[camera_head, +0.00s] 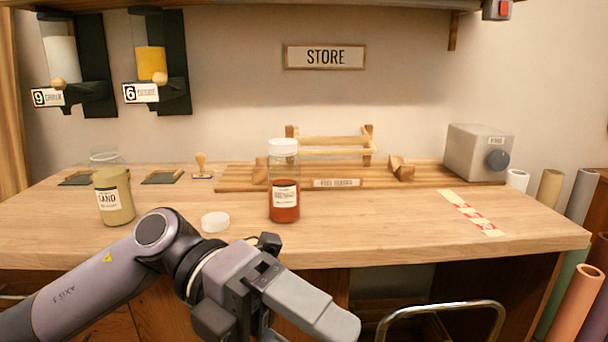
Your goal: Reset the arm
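My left arm comes in from the lower left, and its gripper (318,318) is in front of the table's near edge, pointing to the lower right. I see its fingers from the side, so I cannot tell whether it is open or shut. No object shows in it. My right gripper is not in view. A jar of red powder (285,200) with a white lid stands upright on the table beyond my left gripper. A jar of sand-coloured powder (114,197) stands at the left. A loose white lid (215,222) lies between the jars.
The wooden table (390,225) is clear at middle right, up to a patterned tape strip (470,212). A wooden rack (330,180) and a grey box with a knob (478,152) stand at the back. A metal chair rail (440,308) is in front.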

